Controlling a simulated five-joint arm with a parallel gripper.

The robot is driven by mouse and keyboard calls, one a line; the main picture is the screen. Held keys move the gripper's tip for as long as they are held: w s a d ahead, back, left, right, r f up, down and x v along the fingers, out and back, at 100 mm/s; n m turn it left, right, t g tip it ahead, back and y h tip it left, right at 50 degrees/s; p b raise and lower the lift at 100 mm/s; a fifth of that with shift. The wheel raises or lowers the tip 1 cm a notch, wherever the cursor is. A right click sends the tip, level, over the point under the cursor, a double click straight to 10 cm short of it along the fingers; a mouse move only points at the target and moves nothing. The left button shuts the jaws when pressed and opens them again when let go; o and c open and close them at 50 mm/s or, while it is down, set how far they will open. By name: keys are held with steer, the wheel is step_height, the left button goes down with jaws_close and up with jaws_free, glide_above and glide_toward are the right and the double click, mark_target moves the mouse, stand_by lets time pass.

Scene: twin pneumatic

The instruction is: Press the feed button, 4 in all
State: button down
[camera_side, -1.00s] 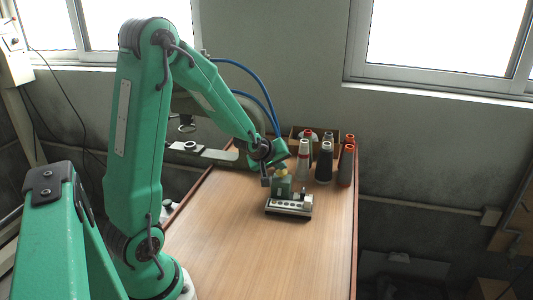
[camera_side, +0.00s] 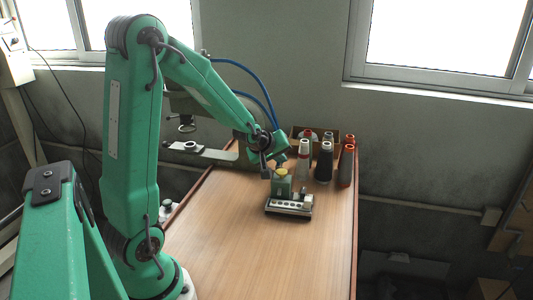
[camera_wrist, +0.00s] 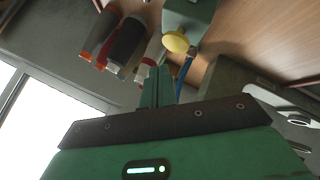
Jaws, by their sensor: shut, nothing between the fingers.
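The feed button is a yellow round cap (camera_side: 283,171) on top of a green box (camera_side: 281,186), which stands at the back of a small pale-topped unit (camera_side: 289,206) on the table. In the wrist view the yellow cap (camera_wrist: 175,41) shows on its stalk, beside the green box (camera_wrist: 188,15). My gripper (camera_side: 279,161) is just above and behind the cap in the side view. In the wrist view its green fingers (camera_wrist: 158,70) are together with nothing between them, and the tips look apart from the cap. The exact gap is hard to judge.
Several thread-like cones (camera_side: 325,161) in white, dark and red stand behind the unit, near an open brown box (camera_side: 301,134). A grey bracket arm (camera_side: 205,152) is at the left back. Blue hoses hang behind my arm. The front of the wooden table (camera_side: 262,255) is clear.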

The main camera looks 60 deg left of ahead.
mark_target(280, 172)
steer(key=shift+r, duration=2)
stand_by(1.2)
step_height(280, 172, up, 4)
steer(key=shift+d+f, duration=0.1)
steer(key=shift+f, duration=0.2)
stand_by(0.4)
steer(key=shift+f, duration=4.2)
steer(key=shift+f, duration=0.45)
